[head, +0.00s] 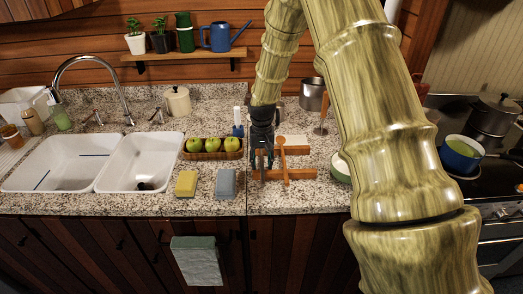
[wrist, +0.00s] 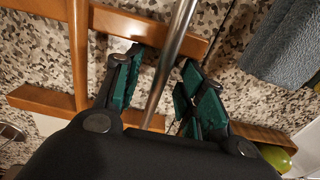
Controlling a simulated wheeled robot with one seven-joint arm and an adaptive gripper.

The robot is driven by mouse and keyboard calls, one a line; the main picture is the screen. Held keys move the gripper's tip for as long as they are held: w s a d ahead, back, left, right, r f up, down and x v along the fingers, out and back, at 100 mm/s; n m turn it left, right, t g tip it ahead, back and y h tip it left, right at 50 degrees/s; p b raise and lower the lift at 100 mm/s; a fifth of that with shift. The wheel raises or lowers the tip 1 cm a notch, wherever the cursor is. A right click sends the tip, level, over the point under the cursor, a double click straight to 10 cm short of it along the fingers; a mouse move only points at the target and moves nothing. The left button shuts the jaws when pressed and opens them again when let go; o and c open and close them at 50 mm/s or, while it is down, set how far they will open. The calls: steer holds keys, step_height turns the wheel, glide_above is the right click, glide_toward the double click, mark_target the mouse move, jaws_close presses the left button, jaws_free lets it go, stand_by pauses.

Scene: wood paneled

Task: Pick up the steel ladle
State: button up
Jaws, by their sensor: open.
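The steel ladle shows in the wrist view as a shiny straight metal handle (wrist: 178,40). It crosses the wooden rest (wrist: 130,24) and runs down between my fingers. Its bowl is not visible in the wrist view, and in the head view I cannot pick the ladle out behind my gripper. My gripper (wrist: 160,76) is open, with one teal-padded finger on each side of the handle. I cannot tell whether either pad touches it. In the head view my gripper (head: 262,158) points down at the left part of the rest (head: 300,174).
A wooden spoon (head: 282,152) lies on the rest beside my gripper. The stove is at the right.

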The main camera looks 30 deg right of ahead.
jaws_close()
steer(key=shift+r, duration=0.15)
